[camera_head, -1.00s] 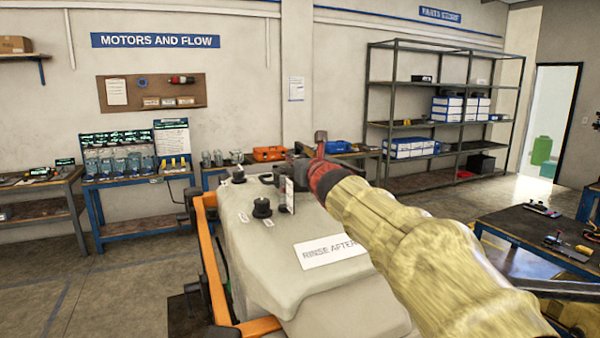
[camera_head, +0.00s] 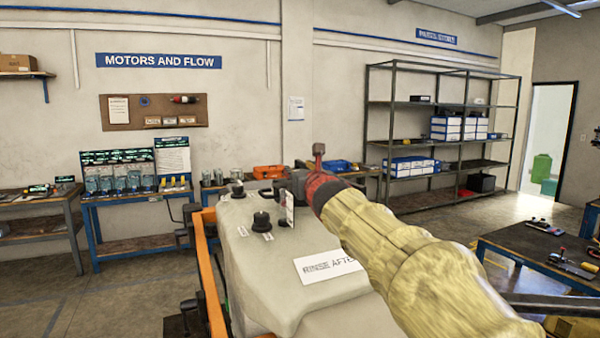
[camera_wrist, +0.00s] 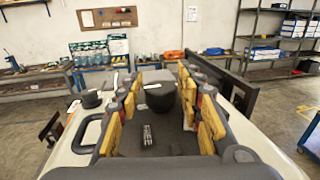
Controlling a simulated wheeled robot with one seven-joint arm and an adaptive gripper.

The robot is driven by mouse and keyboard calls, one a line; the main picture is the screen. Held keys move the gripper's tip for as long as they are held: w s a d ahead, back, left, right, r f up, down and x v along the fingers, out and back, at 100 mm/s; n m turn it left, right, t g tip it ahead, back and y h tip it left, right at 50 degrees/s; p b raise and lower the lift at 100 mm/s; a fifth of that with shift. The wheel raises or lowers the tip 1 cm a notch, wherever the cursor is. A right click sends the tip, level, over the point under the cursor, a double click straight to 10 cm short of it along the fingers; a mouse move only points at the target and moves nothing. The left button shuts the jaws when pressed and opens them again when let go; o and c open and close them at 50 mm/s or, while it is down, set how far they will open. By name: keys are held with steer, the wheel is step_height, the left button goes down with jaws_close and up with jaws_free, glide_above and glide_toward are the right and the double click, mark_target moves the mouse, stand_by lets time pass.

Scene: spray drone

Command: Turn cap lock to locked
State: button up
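The pale grey tank (camera_head: 290,250) of the spray drone fills the middle of the head view. In the wrist view, a black round cap (camera_wrist: 160,98) with a light mark on top stands straight ahead. My gripper (camera_wrist: 161,84) is open, with yellow-padded fingers to the left and right of the cap. I cannot tell whether they touch it. In the head view, my yellow-sleeved arm reaches over the tank, and the cap at my gripper is largely hidden.
Another black cap (camera_head: 262,222) stands on the tank, left of my gripper. A black handle (camera_wrist: 88,132) lies at left in the wrist view. An orange frame bar (camera_head: 210,275) runs along the tank's left side. A workbench (camera_head: 535,245) stands at right. Shelves and benches line the wall.

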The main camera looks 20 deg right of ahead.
steer(key=shift+o, duration=1.1)
steer(key=shift+s, duration=0.1)
steer(key=s+a, duration=0.2)
steer(key=s, duration=0.9)
steer(key=shift+s, duration=0.3)
steer(key=shift+w+a, duration=0.1)
